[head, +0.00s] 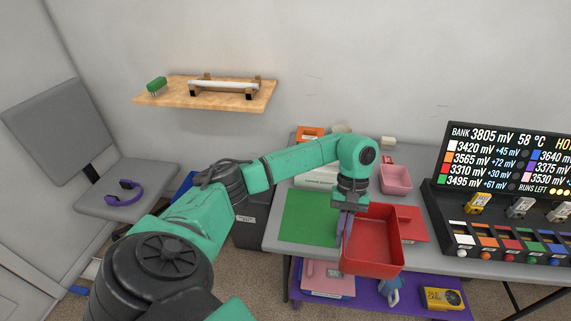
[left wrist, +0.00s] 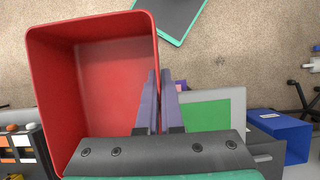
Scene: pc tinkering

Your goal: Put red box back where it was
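The red box (head: 372,268) is an open, empty tray-like box near the table's front edge. In the head view it covers part of a flat red mat (head: 415,228) and overlaps the table's front edge. My left gripper (head: 344,232) points down at the box's left wall. In the left wrist view the red box (left wrist: 115,75) fills the left half. The two purple-grey fingers (left wrist: 163,105) stand close together on either side of its wall, pinching it. The box appears to be held above the tabletop; the exact gap is unclear. My right gripper is not in view.
A green mat (head: 305,217) lies left of the box. A pink bin (head: 396,180) stands behind it. A battery display and slotted rack (head: 508,237) take the table's right. A purple lower shelf (head: 410,311) holds several items. A wooden shelf (head: 215,97) is on the wall.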

